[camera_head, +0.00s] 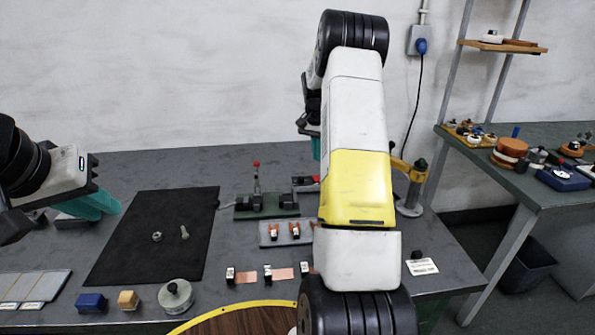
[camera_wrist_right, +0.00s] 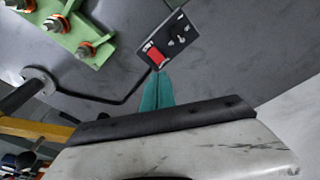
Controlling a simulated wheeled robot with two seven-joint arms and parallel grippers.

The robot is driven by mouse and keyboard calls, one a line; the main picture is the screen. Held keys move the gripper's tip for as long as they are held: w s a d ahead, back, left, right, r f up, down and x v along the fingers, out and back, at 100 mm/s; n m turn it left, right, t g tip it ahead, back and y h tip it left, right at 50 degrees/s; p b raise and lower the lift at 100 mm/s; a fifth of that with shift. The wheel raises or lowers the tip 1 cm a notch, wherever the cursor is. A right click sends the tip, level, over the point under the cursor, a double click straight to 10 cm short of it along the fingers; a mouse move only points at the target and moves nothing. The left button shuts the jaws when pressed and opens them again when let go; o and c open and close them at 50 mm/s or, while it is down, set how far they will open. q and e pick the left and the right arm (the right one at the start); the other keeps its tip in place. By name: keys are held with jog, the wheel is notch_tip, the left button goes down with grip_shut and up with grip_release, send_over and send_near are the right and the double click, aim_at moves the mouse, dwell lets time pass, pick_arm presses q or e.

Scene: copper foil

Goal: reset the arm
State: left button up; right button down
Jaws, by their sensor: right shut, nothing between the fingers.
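My right arm rises through the middle of the head view and hides part of the bench. My right gripper (camera_wrist_right: 157,92) has teal fingers that lie together, with nothing between them. A bit of its teal also shows beside the arm in the head view (camera_head: 316,149). In the right wrist view, the fingertips appear just below a black switch box (camera_wrist_right: 167,42) with a red rocker; I cannot tell whether they touch. My left gripper (camera_head: 98,204) is at the left of the head view, with teal fingers over the bench. Its opening cannot be made out.
A dark mat (camera_head: 150,258) on the grey bench carries a nut and a bolt. A green fixture (camera_head: 245,211) with a red-knobbed lever stands behind a grey tray (camera_head: 268,240). Copper strips (camera_head: 245,278), blocks and a round weight (camera_head: 176,297) lie in front. A yellow post stands right.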

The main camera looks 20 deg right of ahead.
dwell(0.4)
jog(key=s+a+r+n+t+y, duration=0.1)
jog(key=s+a+r+n, duration=0.1)
jog(key=s+a+r, duration=0.5)
jog(key=s+a+r+n+t, duration=0.2)
jog(key=s+a+r, duration=0.35)
jog(key=r, duration=0.45)
jog(key=s+a+n, duration=0.2)
jog(key=s+a, duration=0.2)
jog(key=s, duration=0.3)
jog(key=s+a+r+n+t+y, duration=0.1)
jog(key=s+a, duration=0.3)
jog(key=s, duration=0.4)
jog(key=s+a+n+t+y, duration=0.1)
jog(key=s+a+n, duration=0.1)
jog(key=s, duration=0.5)
jog(key=shift+s+a+r+n, duration=0.15)
jog(key=shift+a+r+n, duration=0.2)
jog(key=shift+a, duration=0.55)
jog(key=shift+r, duration=0.1)
